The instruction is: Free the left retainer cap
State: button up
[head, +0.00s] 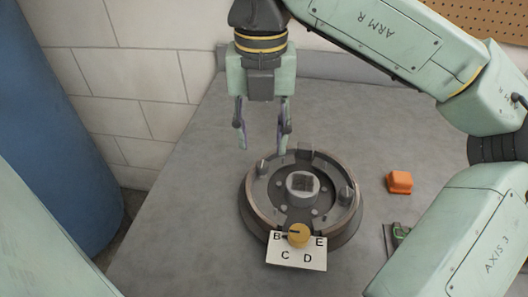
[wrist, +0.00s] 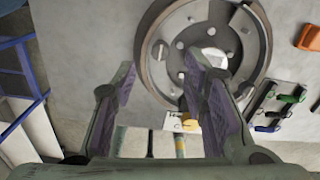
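A round dark fixture (head: 250,213) with a brownish rim sits on the grey table. A small grey cap-like piece (head: 262,167) stands at its left inner edge, probably the left retainer cap; it seems to show in the wrist view (wrist: 160,50). A similar piece (head: 346,195) is at the right edge.
A yellow knob (head: 299,235) sits at the fixture's front on a white card (head: 297,258) lettered B, C, D, E; its pointer faces B. An orange block (head: 399,182) lies to the right. A tray with coloured pieces (wrist: 277,108) is right of the fixture. The table's left side is clear.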

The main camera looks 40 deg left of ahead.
aim_at(262, 164)
notch_tip(262, 164, down, 6)
jog(key=shift+r+p, duration=0.1)
jog(key=shift+p, duration=0.2)
jog(key=shift+c, duration=0.4)
grip_shut()
